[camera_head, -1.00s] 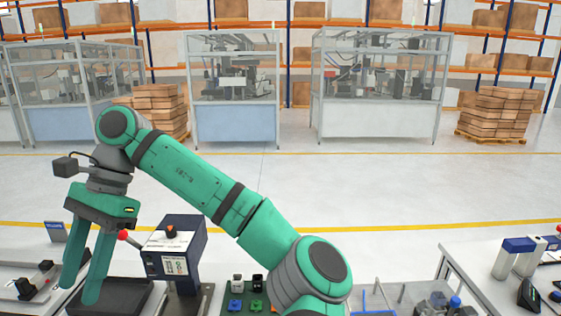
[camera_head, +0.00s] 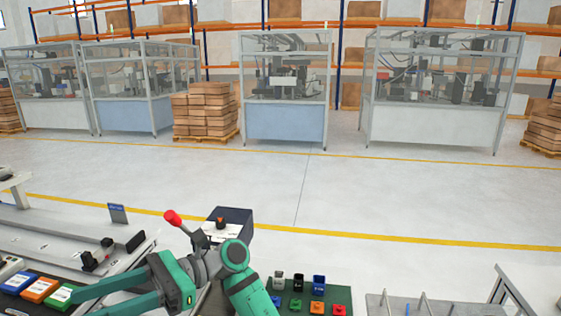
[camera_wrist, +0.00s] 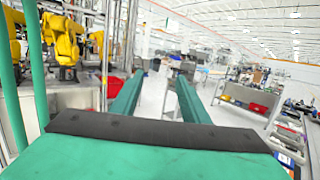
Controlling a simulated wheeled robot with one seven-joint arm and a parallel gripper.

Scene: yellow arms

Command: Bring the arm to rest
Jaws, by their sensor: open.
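My gripper (camera_head: 84,304) is at the lower left of the head view, its two green fingers pointing left and spread apart with nothing between them. Behind it, part of my green arm shows low in the picture and runs off the bottom edge. In the wrist view my gripper (camera_wrist: 159,82) also shows open and empty, with clear space between the fingers and the hall beyond. The fingers appear above the bench, near coloured boxes (camera_head: 40,290); I cannot tell the exact gap.
A dark blue device (camera_head: 238,217) with a red-knobbed lever (camera_head: 172,217) stands just behind the wrist. A green board with small coloured blocks (camera_head: 297,304) lies right of the arm. Yellow robot arms (camera_wrist: 65,45) show in the wrist view. Open floor (camera_head: 330,200) lies beyond the benches.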

